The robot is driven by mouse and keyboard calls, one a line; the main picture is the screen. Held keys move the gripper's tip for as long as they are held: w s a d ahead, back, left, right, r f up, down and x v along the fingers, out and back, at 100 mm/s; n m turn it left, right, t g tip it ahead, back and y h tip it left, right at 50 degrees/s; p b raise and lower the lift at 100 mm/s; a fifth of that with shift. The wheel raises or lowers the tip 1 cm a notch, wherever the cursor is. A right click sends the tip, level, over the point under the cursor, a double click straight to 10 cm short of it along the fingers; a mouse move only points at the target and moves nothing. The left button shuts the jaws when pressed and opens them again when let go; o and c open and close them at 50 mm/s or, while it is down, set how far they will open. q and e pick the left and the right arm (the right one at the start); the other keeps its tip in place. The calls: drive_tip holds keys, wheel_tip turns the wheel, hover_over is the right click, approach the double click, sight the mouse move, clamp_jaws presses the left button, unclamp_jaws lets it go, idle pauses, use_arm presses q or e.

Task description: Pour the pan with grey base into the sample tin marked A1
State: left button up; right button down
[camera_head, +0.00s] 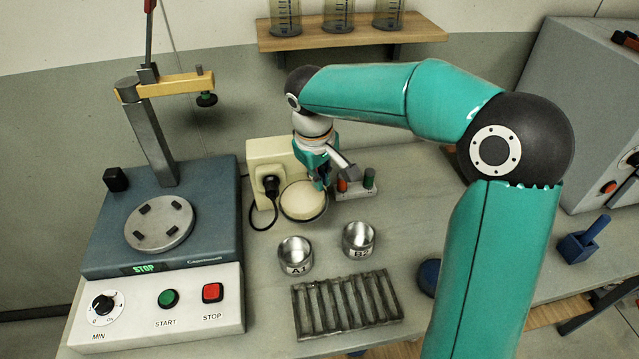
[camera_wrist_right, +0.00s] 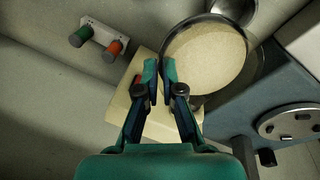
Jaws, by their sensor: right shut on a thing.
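A round pan (camera_head: 303,200) with a thin dark rim is full of pale, cream-coloured material. It also shows in the right wrist view (camera_wrist_right: 205,55). Its base is hidden, so its colour cannot be told. My right gripper (camera_head: 322,181) is shut on the pan's edge; its fingertips also show in the right wrist view (camera_wrist_right: 160,72). The pan looks about level, behind the tins. The sample tin marked A1 (camera_head: 295,256) is an open metal tin, upright on the bench in front of the pan. My left gripper is not in view.
A second tin (camera_head: 358,239), its label starting with B, stands right of A1. A ribbed dark rack (camera_head: 346,304) lies in front. A machine (camera_head: 160,265) stands left. A cream box with a plug (camera_head: 272,160) and a red-and-green-knobbed holder (camera_head: 357,189) are near the pan.

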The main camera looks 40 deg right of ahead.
sight(306, 201)
drive_tip(key=shift+s+a+f+t+h+b, duration=0.15)
drive_tip(key=shift+a+t+h+b, duration=0.2)
drive_tip(key=shift+h+b, duration=0.85)
drive_tip(key=shift+s+a+r+t+h+b, duration=0.1)
drive_tip(key=shift+a+t+h+b, duration=0.35)
drive_tip(key=shift+b, duration=1.35)
drive_tip(key=a+h+b, duration=0.1)
drive_tip(key=b, duration=0.2)
drive_tip(key=s+a+t+h+b, duration=0.1)
drive_tip(key=h+b, duration=0.1)
drive_tip(key=a+h+b, duration=0.1)
drive_tip(key=b, duration=0.2)
drive_tip(key=shift+s+a+f+t+h+b, duration=0.1)
drive_tip(key=shift+s+f+t+h+b, duration=0.05)
drive_tip(key=shift+f+t+h+b, duration=0.2)
drive_tip(key=shift+s+a+h+b, duration=0.2)
drive_tip(key=shift+a+h+b, duration=0.35)
drive_tip(key=shift+b, duration=0.4)
drive_tip(key=shift+t, duration=0.25)
drive_tip(key=shift+r, duration=0.1)
drive_tip(key=shift+h, duration=0.25)
